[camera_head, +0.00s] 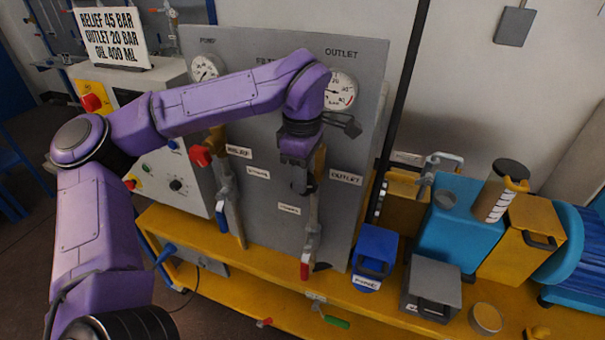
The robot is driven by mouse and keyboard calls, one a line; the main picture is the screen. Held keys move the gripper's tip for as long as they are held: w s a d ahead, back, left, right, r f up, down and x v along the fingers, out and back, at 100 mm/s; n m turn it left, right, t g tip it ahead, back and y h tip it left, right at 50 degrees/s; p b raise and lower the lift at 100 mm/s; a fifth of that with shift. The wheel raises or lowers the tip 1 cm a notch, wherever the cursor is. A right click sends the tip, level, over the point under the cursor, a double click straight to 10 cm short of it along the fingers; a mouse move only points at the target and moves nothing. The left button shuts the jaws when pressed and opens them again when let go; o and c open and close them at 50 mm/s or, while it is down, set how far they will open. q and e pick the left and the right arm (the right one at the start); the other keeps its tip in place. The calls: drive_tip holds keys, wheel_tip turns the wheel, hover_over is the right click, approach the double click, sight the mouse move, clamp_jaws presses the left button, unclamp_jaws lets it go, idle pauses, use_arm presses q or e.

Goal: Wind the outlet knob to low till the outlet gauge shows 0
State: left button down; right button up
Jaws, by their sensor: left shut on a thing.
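The outlet gauge (341,91) is a white round dial at the upper right of the grey panel (260,55), under the word OUTLET. My purple arm covers its left edge, and its needle is too small to read surely. My left gripper (302,187) points down in front of the panel, left of the lower OUTLET label (345,178). It is shut at the place of the outlet knob, which the gripper and wrist hide. A brass-coloured fitting shows just right of the fingers. My right gripper is not in view.
The red relief knob (200,156) and pump gauge (205,68) are on the panel's left. A blue container (374,255), a grey box (432,285) and a teal block (458,235) crowd the yellow bench's right.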

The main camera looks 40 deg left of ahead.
use_arm(q)
drive_tip(key=shift+w+a+r, duration=0.1)
drive_tip(key=shift+r, duration=0.05)
drive_tip(key=h+b, duration=0.2)
drive_tip(key=shift+a+f+t+h+b, duration=0.2)
drive_tip(key=shift+a+t+h+b, duration=0.1)
drive_tip(key=shift+t, duration=0.1)
drive_tip(key=h+b, duration=0.3)
drive_tip(key=b, duration=0.1)
drive_tip(key=f+t+h+b, duration=0.1)
drive_tip(key=h+b, duration=0.1)
drive_tip(key=b, duration=0.3)
drive_tip(key=a+t+h+b, duration=0.1)
drive_tip(key=h+b, duration=0.2)
drive_tip(key=b, duration=0.1)
drive_tip(key=shift+s+a+f+h, duration=0.1)
drive_tip(key=shift+s+f+h, duration=0.2)
drive_tip(key=shift+r+h+b, duration=0.15)
drive_tip(key=shift+h+b, duration=0.45)
drive_tip(key=shift+b, duration=0.55)
drive_tip(key=c, duration=1.2)
unclamp_jaws()
drive_tip(key=v, duration=1)
drive_tip(key=shift+s+a, duration=0.15)
drive_tip(key=shift+a, duration=0.15)
